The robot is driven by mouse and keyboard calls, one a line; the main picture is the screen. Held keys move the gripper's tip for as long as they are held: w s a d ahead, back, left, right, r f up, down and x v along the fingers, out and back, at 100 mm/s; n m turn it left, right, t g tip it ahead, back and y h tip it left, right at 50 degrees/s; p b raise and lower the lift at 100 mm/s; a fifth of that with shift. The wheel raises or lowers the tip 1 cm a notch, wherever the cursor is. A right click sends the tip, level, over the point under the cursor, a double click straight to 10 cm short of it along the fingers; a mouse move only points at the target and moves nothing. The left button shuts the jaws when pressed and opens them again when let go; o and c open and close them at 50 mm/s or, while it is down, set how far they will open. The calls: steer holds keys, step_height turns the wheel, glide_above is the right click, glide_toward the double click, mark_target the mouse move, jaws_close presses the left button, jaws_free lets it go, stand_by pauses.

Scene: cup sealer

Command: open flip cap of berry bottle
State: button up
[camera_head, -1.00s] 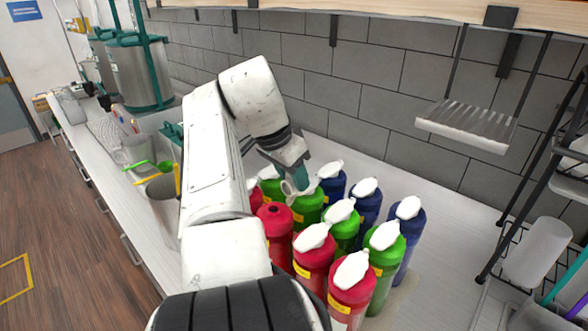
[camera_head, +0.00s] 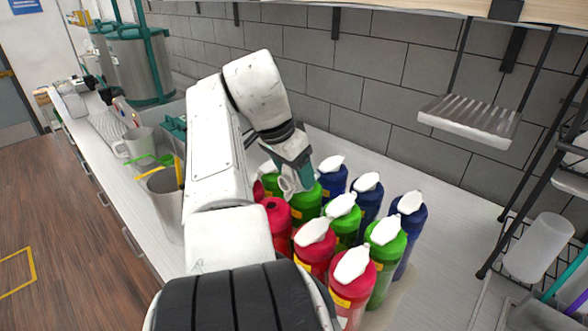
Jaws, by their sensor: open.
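Red, green and blue bottles with white flip caps stand in rows on the counter. No flavour label is readable, so I cannot tell which is the berry bottle. Red bottles (camera_head: 313,252) are at the front left, green bottles (camera_head: 385,255) in the middle and blue bottles (camera_head: 410,222) at the right. My gripper (camera_head: 294,182) is open and points down over the back-left bottles, close to a green bottle (camera_head: 307,203). Its fingertips partly hide that bottle's top; contact is unclear.
A grey cup (camera_head: 164,205) and a pitcher (camera_head: 138,143) with coloured utensils stand left of my arm. Counter is clear behind the blue bottles.

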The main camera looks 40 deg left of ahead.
steer(key=shift+r, duration=0.1)
steer(key=v, duration=0.4)
steer(key=shift+s+a+r, duration=0.1)
steer(key=shift+r, duration=0.1)
steer(key=s+b, duration=0.4)
steer(key=s, duration=0.1)
steer(key=shift+s+a+f, duration=0.15)
steer(key=shift+s+a, duration=0.1)
steer(key=shift+a, duration=0.05)
steer(key=s+p, duration=0.3)
steer(key=s, duration=0.3)
steer(key=shift+s+a+r, duration=0.2)
steer(key=shift+s+r, duration=0.15)
steer(key=shift+s+f, duration=0.1)
